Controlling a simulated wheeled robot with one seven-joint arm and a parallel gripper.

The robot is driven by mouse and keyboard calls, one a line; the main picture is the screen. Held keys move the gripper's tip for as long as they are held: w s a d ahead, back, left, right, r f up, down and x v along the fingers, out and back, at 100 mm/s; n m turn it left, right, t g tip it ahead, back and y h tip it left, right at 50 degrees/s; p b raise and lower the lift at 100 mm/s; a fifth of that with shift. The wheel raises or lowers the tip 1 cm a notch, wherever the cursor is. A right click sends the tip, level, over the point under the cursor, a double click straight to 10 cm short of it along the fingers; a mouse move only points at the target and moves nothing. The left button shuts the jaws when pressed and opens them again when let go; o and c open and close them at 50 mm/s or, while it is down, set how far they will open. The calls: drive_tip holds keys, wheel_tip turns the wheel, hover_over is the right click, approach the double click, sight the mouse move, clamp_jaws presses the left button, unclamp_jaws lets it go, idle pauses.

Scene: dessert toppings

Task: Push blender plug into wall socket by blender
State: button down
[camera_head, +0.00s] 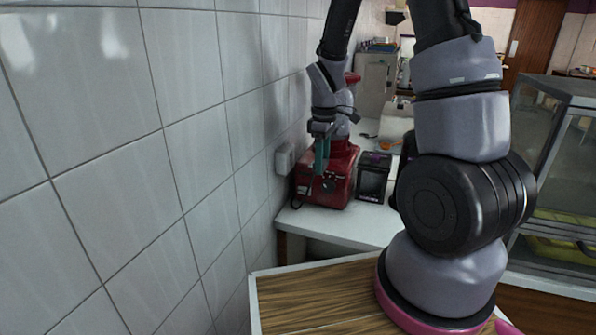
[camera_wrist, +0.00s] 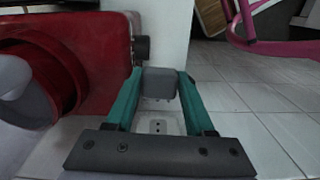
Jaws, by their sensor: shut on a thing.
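The red blender (camera_head: 333,183) stands on the white counter by the tiled wall; part of it fills the left of the wrist view (camera_wrist: 95,58). The white wall socket (camera_head: 284,159) is on the wall to its left. In the wrist view the socket (camera_wrist: 158,124) shows between my gripper's fingers, with dark holes. My gripper (camera_wrist: 160,86) has teal fingers, shut on a grey block-shaped plug (camera_wrist: 158,81) at the tips. In the head view my gripper (camera_head: 321,155) is in front of the blender, right of the socket. The plug's prongs are hidden, and I see no contact with the socket.
A dark box-like appliance (camera_head: 374,177) stands right of the blender on the white counter (camera_head: 345,226). A wood-topped surface (camera_head: 325,300) is nearer. A glass display case (camera_head: 560,165) is at the right. The tiled wall (camera_head: 110,180) bounds the left side.

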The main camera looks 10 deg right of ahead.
drive_tip(key=shift+r+n, duration=0.2)
drive_tip(key=shift+n, duration=0.1)
drive_tip(key=shift+w+a, duration=0.15)
drive_tip(key=shift+a, duration=0.05)
drive_tip(key=shift+w+a, duration=0.45)
drive_tip(key=shift+a, duration=0.3)
drive_tip(key=shift+w+a, duration=0.5)
drive_tip(key=shift+a, duration=0.25)
drive_tip(key=shift+w+a, duration=0.45)
drive_tip(key=shift+a, duration=0.3)
drive_tip(key=shift+w+a, duration=0.35)
drive_tip(key=shift+a, duration=0.15)
drive_tip(key=shift+c, duration=0.9)
unclamp_jaws()
